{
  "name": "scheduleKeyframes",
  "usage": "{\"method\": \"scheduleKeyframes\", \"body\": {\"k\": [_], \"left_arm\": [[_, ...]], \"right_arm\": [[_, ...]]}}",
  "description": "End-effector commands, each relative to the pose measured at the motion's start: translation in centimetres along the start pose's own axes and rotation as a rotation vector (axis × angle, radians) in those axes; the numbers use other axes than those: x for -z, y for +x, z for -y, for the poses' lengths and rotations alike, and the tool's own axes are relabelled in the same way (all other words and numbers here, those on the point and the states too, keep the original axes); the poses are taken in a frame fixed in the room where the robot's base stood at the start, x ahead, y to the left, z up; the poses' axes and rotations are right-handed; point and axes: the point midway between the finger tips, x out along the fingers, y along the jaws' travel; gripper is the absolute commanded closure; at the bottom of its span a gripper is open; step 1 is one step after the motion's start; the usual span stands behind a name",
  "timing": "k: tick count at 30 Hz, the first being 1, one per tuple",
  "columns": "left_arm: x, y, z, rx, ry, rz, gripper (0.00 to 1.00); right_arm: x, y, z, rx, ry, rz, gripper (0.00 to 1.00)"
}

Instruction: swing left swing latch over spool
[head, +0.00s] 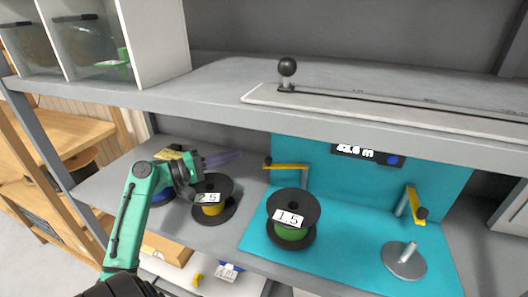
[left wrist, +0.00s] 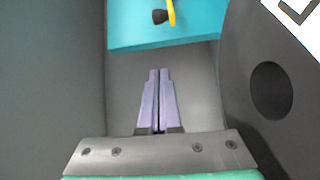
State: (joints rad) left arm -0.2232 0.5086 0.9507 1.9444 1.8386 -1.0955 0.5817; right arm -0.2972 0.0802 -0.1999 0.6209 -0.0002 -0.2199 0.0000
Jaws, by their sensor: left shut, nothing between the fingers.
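My left gripper (head: 238,155) is shut and empty, its purple fingers above and behind the black spool labelled 2.5 (head: 213,208). In the left wrist view the closed fingers (left wrist: 158,75) point toward the teal panel. The left swing latch (head: 288,166) is a yellow arm with a black knob at its left end, on a grey post. Its yellow end and black knob also show in the left wrist view (left wrist: 162,15), ahead of the fingers and apart from them. The spool labelled 1.5 (head: 292,209), with green cable, stands upright in front of this latch. My right gripper is not in view.
The right swing latch (head: 415,205) is yellow with a black knob, near an empty grey disc with a peg (head: 404,259). A shelf (head: 225,95) with a white rail and black ball knob (head: 287,66) runs above. A display (head: 366,153) sits on the back panel.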

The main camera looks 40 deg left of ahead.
Motion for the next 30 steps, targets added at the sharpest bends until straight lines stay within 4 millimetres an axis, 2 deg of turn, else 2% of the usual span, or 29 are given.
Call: {"method": "scheduleKeyframes", "body": {"k": [6, 12, 15, 20, 30], "left_arm": [[0.0, 4.5, -0.7, 0.000, 0.001, 0.001, 1.00], [0.1, 8.9, -0.7, -0.001, 0.000, 0.000, 1.00], [-1.8, 8.2, -0.6, 0.003, -0.003, 0.000, 1.00], [-3.5, 7.6, -0.3, 0.002, -0.001, 0.001, 1.00], [-3.8, 7.5, 0.0, 0.000, 0.002, 0.000, 1.00]], "right_arm": [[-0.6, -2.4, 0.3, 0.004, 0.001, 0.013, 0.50], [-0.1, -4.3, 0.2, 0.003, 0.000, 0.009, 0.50], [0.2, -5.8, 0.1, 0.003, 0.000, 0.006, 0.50], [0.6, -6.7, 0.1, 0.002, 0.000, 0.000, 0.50], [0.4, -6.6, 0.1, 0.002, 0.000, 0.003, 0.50]]}}
